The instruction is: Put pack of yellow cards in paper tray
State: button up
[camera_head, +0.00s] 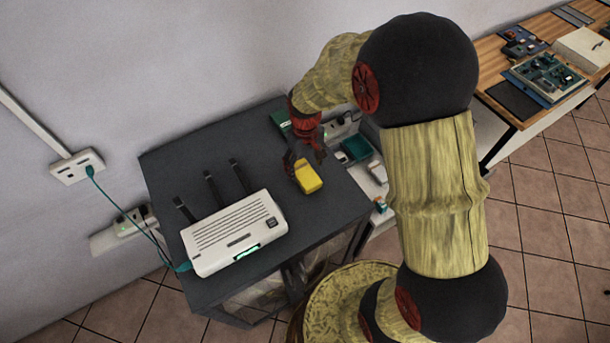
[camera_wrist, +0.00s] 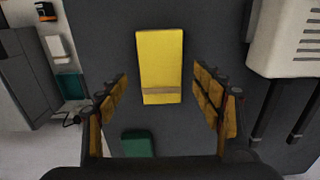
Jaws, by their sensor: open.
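The pack of yellow cards (camera_head: 308,178) lies on the dark cabinet top (camera_head: 235,168). In the wrist view the yellow pack (camera_wrist: 160,62) lies lengthwise, with a tan band across its lower part. My gripper (camera_head: 301,162) is above and beside the pack in the head view. In the wrist view its open fingers (camera_wrist: 160,92) stand to either side of the pack's lower end, with nothing between them clearly touching. I cannot make out a paper tray with certainty. A teal tray-like object (camera_head: 355,150) is right of the cabinet, partly behind my arm.
A white router (camera_head: 233,234) with black antennas stands on the cabinet's left part. A green item (camera_head: 280,120) lies at its back edge and also shows in the wrist view (camera_wrist: 138,144). A wooden bench (camera_head: 490,52) with electronics stands at the far right.

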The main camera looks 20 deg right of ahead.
aim_at(305, 173)
notch_tip(305, 173, down, 4)
jog(key=shift+r, duration=0.2)
jog(key=shift+s, duration=0.1)
jog(key=c, duration=0.3)
jog(key=c, duration=1.1)
jog(key=shift+c, duration=0.2)
jog(key=shift+r, duration=0.2)
